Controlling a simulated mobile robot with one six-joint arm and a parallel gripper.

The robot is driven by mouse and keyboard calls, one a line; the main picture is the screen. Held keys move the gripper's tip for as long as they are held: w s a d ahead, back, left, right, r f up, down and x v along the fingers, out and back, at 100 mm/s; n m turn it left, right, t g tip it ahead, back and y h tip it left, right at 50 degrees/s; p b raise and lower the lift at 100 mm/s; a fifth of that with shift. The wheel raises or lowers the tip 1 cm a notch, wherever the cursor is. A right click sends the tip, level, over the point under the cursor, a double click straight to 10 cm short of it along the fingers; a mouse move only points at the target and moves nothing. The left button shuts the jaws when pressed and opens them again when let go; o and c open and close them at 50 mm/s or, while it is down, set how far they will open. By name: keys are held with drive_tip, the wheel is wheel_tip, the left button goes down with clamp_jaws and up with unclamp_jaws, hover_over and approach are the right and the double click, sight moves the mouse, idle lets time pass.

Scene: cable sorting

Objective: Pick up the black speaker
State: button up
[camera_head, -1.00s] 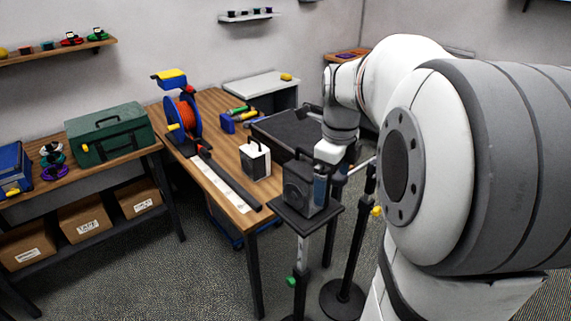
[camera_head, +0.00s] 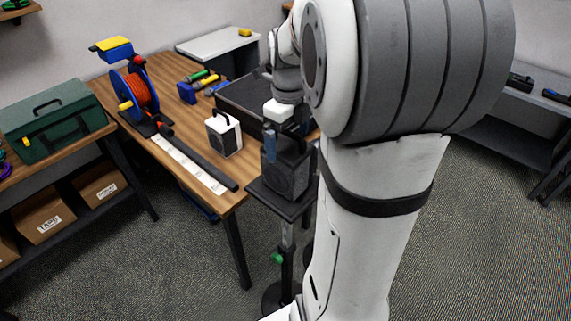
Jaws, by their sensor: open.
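The black speaker (camera_head: 291,177) stands upright on a small dark stand plate (camera_head: 262,193) beside the wooden table. My gripper (camera_head: 279,143) is at the top of the speaker, pointing down, with its jaws open. A bluish finger shows against the speaker's upper left edge. The other finger is hard to make out against the dark speaker. I cannot tell whether the fingers touch the speaker. My arm hides the area right of the speaker.
A white speaker-like box (camera_head: 223,133) stands on the wooden table (camera_head: 165,85), near a black-and-white strip (camera_head: 190,163) and an orange cable reel (camera_head: 138,90). A dark case (camera_head: 240,100) lies behind. A green toolbox (camera_head: 55,123) is at left. Floor is clear at lower right.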

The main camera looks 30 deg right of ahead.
sight(289, 146)
drive_tip(key=shift+f, duration=1.8)
drive_tip(key=shift+r, duration=0.1)
drive_tip(key=c, duration=2)
